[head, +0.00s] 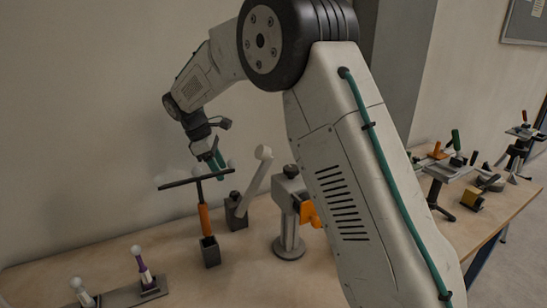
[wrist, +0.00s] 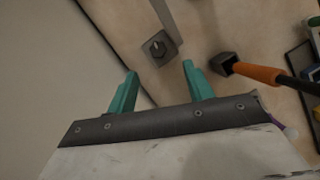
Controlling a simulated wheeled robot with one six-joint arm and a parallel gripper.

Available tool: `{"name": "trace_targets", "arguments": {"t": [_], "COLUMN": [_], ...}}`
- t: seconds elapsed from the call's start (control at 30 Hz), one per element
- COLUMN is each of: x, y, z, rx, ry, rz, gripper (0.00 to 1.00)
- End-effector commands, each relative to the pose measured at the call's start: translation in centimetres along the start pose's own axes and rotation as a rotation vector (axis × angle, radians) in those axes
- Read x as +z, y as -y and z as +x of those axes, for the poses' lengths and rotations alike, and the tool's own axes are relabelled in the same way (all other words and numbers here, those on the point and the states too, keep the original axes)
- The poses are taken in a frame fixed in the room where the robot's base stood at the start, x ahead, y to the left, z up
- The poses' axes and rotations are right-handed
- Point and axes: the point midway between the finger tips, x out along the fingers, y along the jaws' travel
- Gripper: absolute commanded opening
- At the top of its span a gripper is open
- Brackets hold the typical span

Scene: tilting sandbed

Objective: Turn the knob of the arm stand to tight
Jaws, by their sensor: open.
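The arm stand shows in the head view as a dark block (head: 235,216) near the wall, with a grey arm (head: 252,181) leaning up to the right to a white rounded end. Its small dark knob (head: 234,197) sits at the block's top. In the wrist view the stand's base (wrist: 168,40) lies beyond the fingertips, with the knob (wrist: 157,47) on it. I cannot read the knob's setting. My gripper (wrist: 160,70) has its two teal fingers apart and empty, with the knob ahead of the gap. In the head view my gripper (head: 218,160) is above the stand, slightly left.
A T-handled tool with an orange grip (head: 204,220) stands upright in a dark holder (head: 210,252), close left of the stand. A grey post with an orange part (head: 309,213) stands to the right. Small ball-topped pieces (head: 140,262) are at front left. The wall is close behind.

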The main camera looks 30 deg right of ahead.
Motion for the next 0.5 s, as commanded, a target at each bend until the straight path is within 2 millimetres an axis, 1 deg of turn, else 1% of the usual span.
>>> {"name": "trace_targets", "arguments": {"t": [0.03,0.1,0.37,0.5], "x": [0.8,1.5,4.4,5.9], "y": [0.4,0.9,3.1,4.6], "z": [-1.1,-2.1,-5.8,-7.7], "rx": [0.013,0.025,0.068,0.088], "ry": [-0.022,-0.05,-0.157,-0.218], "rz": [0.024,0.061,0.194,0.267], "gripper": [0.52,0.52,0.52,0.52]}}
